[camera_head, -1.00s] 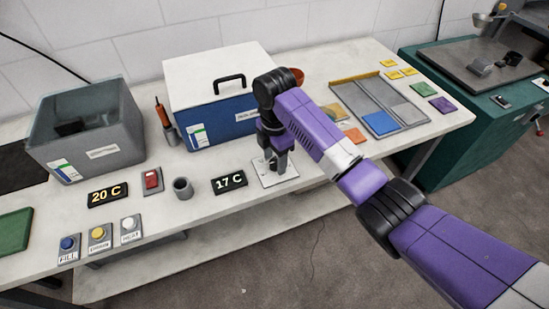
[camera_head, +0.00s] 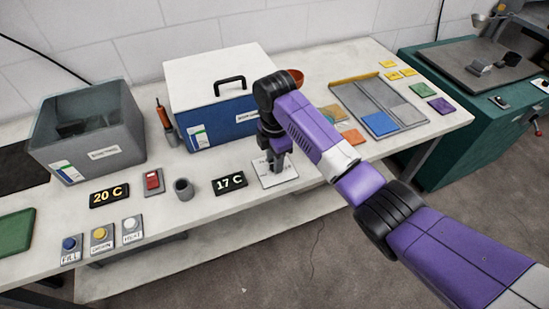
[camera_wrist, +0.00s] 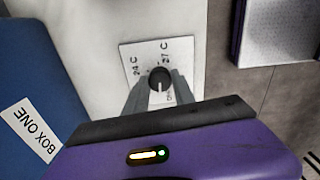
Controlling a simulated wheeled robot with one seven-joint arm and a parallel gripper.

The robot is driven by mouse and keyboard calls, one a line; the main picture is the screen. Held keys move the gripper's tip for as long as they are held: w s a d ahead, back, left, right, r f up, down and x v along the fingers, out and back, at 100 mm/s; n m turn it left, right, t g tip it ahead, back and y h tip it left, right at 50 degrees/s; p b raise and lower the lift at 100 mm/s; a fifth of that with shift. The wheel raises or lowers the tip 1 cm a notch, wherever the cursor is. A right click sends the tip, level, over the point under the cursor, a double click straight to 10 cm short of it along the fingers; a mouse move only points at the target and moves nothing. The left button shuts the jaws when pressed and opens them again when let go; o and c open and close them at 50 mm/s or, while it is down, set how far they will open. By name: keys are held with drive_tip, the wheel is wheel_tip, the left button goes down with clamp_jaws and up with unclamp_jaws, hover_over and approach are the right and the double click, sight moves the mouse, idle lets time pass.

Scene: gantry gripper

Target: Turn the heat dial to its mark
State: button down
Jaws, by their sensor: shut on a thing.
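The heat dial (camera_wrist: 160,74) is a black round knob with a white pointer line on a white plate (camera_wrist: 128,50). In the wrist view its pointer runs toward the bottom of the picture, near a partly hidden label. The marks 24 C and 27 C are on the plate's far side. My gripper (camera_wrist: 158,88) has a finger on each side of the knob and is shut on it. In the head view, my gripper (camera_head: 275,163) is down over the plate (camera_head: 288,180) and hides the knob.
A blue box with a white lid (camera_head: 220,118) stands close behind the plate. A 17 C display (camera_head: 229,182), a grey cup (camera_head: 183,189), and a 20 C display (camera_head: 108,195) lie to the left. A sorting tray (camera_head: 405,115) is to the right.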

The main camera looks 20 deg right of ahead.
drive_tip(key=m+p, duration=0.4)
drive_tip(key=m, duration=0.1)
drive_tip(key=shift+r, duration=0.2)
drive_tip(key=m+p, duration=0.2)
drive_tip(key=m, duration=0.3)
drive_tip(key=shift+f+m+p, duration=0.1)
drive_tip(key=shift+m+p, duration=0.2)
drive_tip(key=shift+p, duration=0.05)
drive_tip(key=c, duration=1.1)
unclamp_jaws()
drive_tip(key=shift+o, duration=0.2)
drive_tip(key=shift+r+b, duration=0.3)
drive_tip(key=shift+r, duration=3.55)
